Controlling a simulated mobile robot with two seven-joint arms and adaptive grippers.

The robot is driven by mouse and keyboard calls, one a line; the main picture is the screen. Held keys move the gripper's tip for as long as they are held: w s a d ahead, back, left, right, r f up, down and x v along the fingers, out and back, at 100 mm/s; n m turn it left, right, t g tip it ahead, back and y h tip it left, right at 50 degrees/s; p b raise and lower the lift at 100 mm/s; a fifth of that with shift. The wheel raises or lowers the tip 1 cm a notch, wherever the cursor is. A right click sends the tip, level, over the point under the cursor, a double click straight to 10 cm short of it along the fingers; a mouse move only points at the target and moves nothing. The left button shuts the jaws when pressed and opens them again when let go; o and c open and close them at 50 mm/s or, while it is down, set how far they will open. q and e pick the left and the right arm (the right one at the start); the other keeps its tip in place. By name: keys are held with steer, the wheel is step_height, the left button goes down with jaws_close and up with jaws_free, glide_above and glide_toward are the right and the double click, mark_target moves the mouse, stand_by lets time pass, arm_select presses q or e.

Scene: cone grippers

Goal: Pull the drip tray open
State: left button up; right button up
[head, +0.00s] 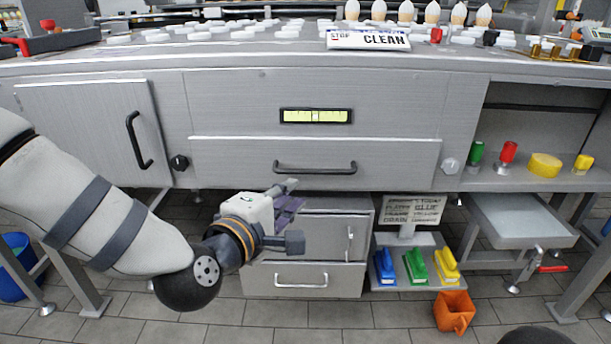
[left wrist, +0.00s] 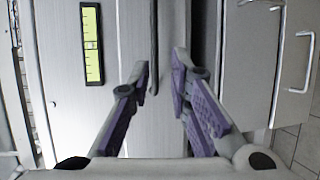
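The drip tray (head: 230,160) is a wide, flat grey steel front below the gauge panel. It looks flush with the counter front. Its black bar handle (head: 315,168) runs level across the middle. My left gripper (head: 291,213) is in front of the counter, just below the handle, with its fingers spread and nothing between them in the head view. In the left wrist view the purple-padded fingers (left wrist: 160,72) are apart, and the dark handle bar (left wrist: 154,45) shows beyond them, roughly in line with the gap. I cannot tell any contact. My right gripper is not in view.
A yellow-green gauge (head: 316,116) sits above the drip tray. A cupboard door handle (head: 138,140) and black knob (head: 179,162) are to the left, a pale knob (head: 450,166) to the right. A grey drawer cabinet (head: 345,280) stands below, behind my gripper.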

mark_target(314, 173)
arm_select(q)
steer(key=b+x, duration=0.1)
steer(key=x, duration=0.2)
steer(key=b+x, duration=0.1)
steer(key=x, duration=0.3)
steer(key=b+x, duration=0.1)
steer(key=x, duration=0.3)
steer(key=shift+w+d+r, duration=0.2)
steer(key=shift+d+r, duration=0.05)
steer(key=shift+w, duration=0.1)
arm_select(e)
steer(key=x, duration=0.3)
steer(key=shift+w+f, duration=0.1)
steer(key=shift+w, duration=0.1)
arm_select(q)
jaws_close()
